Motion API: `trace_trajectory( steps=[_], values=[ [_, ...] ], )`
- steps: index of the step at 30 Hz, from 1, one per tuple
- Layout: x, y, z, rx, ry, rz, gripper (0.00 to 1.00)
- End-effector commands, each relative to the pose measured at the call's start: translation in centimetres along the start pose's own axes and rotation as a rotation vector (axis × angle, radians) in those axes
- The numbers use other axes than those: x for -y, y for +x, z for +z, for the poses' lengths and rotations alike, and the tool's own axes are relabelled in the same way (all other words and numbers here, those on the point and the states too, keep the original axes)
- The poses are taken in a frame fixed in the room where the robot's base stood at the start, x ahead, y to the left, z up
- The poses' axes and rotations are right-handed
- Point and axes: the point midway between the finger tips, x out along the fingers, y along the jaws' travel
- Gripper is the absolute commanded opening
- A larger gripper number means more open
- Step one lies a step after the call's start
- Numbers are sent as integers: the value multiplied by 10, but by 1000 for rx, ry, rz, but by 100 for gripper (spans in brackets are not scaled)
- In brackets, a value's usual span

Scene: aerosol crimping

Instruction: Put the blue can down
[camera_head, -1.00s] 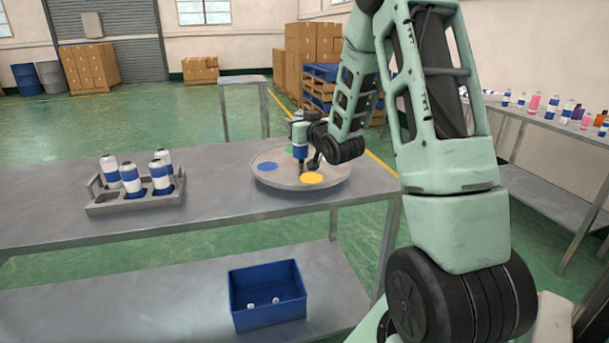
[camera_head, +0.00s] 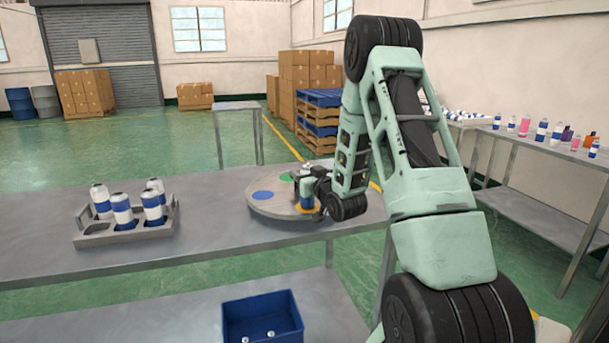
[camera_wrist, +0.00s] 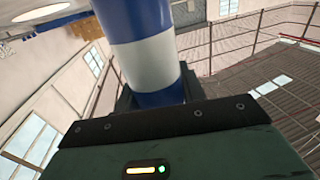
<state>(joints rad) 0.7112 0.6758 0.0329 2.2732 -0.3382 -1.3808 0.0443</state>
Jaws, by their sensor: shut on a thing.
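My gripper (camera_head: 307,180) is shut on the blue can (camera_head: 306,198), which is upright over the yellow spot (camera_head: 318,209) of the round grey turntable (camera_head: 265,211). The can's base is at or very near the spot; I cannot tell whether it touches. In the wrist view the can (camera_wrist: 148,60) shows a white band between blue parts, with the dark jaws around its lower part in the picture. The turntable also has a blue spot (camera_head: 262,195) and a green spot (camera_head: 286,177), both bare.
A grey rack (camera_head: 100,240) with several white-and-blue cans stands left on the metal table (camera_head: 205,225). A blue bin (camera_head: 262,320) with small white pieces sits on the lower shelf. Several bottles stand on the right-hand table (camera_head: 560,155). Table between rack and turntable is clear.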

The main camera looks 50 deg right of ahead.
Motion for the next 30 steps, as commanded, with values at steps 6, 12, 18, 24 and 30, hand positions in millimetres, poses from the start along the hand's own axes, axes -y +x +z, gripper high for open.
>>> trace_trajectory(
  steps=[6,12,18,24,30],
  values=[
    [0,0,1,-3,0,0,0],
    [0,0,5,-3,-1,0,0],
    [0,0,4,-1,0,0,62],
    [0,0,4,-1,0,0,62],
    [0,2,2,-1,0,0,62]
  ],
)
